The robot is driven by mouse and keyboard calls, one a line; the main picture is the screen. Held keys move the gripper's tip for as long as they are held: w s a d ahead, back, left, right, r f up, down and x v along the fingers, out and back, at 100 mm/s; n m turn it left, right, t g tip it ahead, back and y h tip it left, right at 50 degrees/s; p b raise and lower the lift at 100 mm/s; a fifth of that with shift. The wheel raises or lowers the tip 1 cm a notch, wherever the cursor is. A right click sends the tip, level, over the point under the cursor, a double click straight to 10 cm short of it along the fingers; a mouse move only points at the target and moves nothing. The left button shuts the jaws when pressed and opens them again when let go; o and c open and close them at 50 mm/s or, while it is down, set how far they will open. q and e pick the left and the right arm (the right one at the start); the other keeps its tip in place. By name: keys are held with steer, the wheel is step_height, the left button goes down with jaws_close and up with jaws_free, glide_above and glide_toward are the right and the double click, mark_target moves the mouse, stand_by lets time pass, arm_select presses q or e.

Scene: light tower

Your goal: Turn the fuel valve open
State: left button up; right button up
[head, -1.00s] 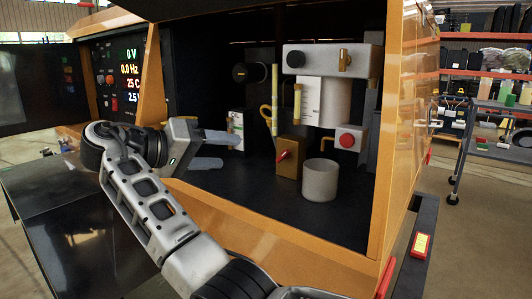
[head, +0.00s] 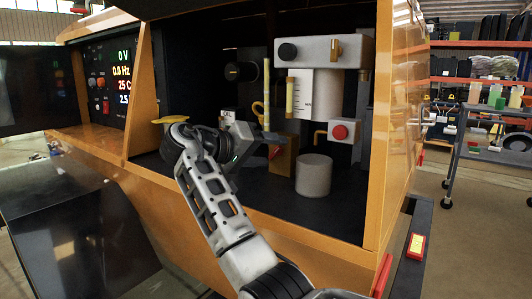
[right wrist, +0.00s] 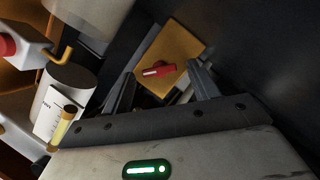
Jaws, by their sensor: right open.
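The fuel valve is a brass-coloured block (head: 283,160) with a red handle (head: 274,151), low inside the dark cabinet. My right gripper (head: 266,138) is in front of it and partly hides it in the head view. In the right wrist view the red handle (right wrist: 159,69) lies between and beyond the two open fingers (right wrist: 160,88), on the face of the brass block (right wrist: 185,45). The fingers stand apart and hold nothing; I cannot tell how far they are from the handle. My left gripper is out of view.
A grey cup (head: 313,176) stands on the cabinet floor right of the valve. Above it hang a white filter unit (head: 320,52) and a box with a red button (head: 340,132). The orange cabinet sill (head: 300,228) runs in front.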

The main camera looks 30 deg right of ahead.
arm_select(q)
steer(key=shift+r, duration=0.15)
arm_select(e)
steer(key=c, duration=1)
steer(key=shift+r+m, duration=0.1)
steer(key=shift+m, duration=0.2)
steer(key=shift+p, duration=0.35)
steer(key=shift+s+r+m+t+y+p, duration=0.15)
steer(key=shift+m+t+y+p, duration=0.35)
steer(key=shift+m, duration=0.5)
steer(key=shift+s+m+t+y+p, duration=0.15)
steer(key=shift+m+t+y+p, duration=0.35)
steer(key=shift+m, duration=0.6)
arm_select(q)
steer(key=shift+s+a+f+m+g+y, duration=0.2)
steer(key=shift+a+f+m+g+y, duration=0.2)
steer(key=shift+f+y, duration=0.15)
arm_select(e)
steer(key=shift+s+d+m+t+y, duration=0.1)
steer(key=shift+m+t+y, duration=0.2)
steer(key=shift+m+t, duration=0.6)
